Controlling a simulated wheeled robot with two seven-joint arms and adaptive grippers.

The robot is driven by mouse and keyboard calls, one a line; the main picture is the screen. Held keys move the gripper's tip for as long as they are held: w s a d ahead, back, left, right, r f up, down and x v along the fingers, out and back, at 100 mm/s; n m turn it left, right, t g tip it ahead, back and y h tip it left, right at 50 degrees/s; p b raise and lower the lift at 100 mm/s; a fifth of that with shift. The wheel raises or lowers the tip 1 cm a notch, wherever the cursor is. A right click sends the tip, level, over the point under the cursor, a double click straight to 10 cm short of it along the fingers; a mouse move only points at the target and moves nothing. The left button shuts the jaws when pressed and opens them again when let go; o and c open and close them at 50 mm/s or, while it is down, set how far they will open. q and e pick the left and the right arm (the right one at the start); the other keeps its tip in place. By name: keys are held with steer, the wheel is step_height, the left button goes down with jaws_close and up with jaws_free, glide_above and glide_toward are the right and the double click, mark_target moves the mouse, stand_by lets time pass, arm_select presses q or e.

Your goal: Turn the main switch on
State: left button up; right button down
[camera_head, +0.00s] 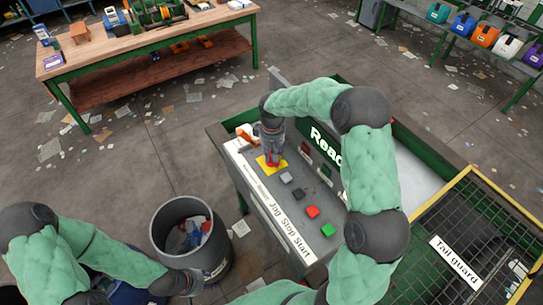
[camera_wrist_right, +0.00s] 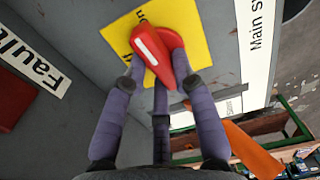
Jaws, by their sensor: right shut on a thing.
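The main switch is a red rotary handle (camera_wrist_right: 150,48) with a white stripe, mounted on a yellow plate (camera_wrist_right: 190,22) on the grey control panel.
Nearer on the panel (camera_head: 292,205) are grey, black, red (camera_head: 312,211) and green (camera_head: 328,230) buttons beside a Jog Stop Start label. An orange part (camera_head: 246,134) stands beside the switch. A litter bin (camera_head: 160,240) and a caged tail guard (camera_head: 470,225) flank the panel.

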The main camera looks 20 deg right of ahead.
steer(key=shift+s+m, duration=0.1)
steer(key=shift+m, duration=0.4)
steer(key=c, duration=1)
jaws_free()
step_height(320, 180, up, 12)
steer(key=shift+f, duration=0.15)
